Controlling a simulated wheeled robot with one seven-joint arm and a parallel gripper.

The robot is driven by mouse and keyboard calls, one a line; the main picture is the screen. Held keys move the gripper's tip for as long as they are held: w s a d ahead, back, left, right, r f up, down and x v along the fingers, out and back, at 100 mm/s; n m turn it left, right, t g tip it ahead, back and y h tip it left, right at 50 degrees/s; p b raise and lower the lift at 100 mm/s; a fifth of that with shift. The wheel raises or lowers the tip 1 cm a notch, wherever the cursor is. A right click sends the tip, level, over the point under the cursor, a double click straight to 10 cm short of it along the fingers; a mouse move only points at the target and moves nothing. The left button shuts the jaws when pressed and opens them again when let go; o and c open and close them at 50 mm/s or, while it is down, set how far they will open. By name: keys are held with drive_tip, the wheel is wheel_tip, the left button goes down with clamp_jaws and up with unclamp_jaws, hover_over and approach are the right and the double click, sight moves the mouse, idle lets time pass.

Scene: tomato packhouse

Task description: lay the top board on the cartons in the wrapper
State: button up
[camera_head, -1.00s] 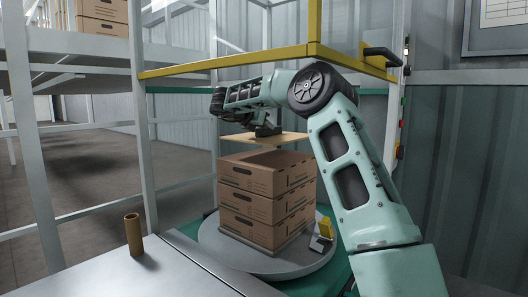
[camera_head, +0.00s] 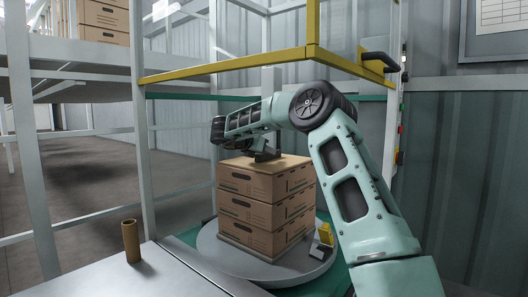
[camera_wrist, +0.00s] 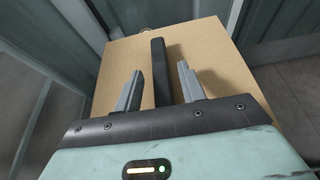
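The thin tan top board (camera_head: 290,162) lies flat on the stack of brown cartons (camera_head: 262,214), close to flush with its edges. In the wrist view the board (camera_wrist: 222,62) fills the middle and has a dark bar handle (camera_wrist: 159,58) on it. My gripper (camera_wrist: 160,80) is low over the board, its two grey fingers on either side of the handle with a visible gap to each. In the head view my gripper (camera_head: 262,154) is at the board's middle, its fingertips partly hidden. The cartons stand on the wrapper's round turntable (camera_head: 225,249).
The yellow-barred wrapper frame (camera_head: 240,63) stands around and above my arm. A small yellow and grey part (camera_head: 324,236) sits at the turntable's right edge. A brown tube (camera_head: 131,241) stands on the grey table (camera_head: 165,275) at front left. Shelves with cartons (camera_head: 103,17) are at upper left.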

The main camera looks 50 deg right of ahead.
drive_tip(key=shift+r, duration=0.2)
drive_tip(key=p+v, duration=0.1)
drive_tip(key=v, duration=1.1)
drive_tip(key=shift+f, duration=0.1)
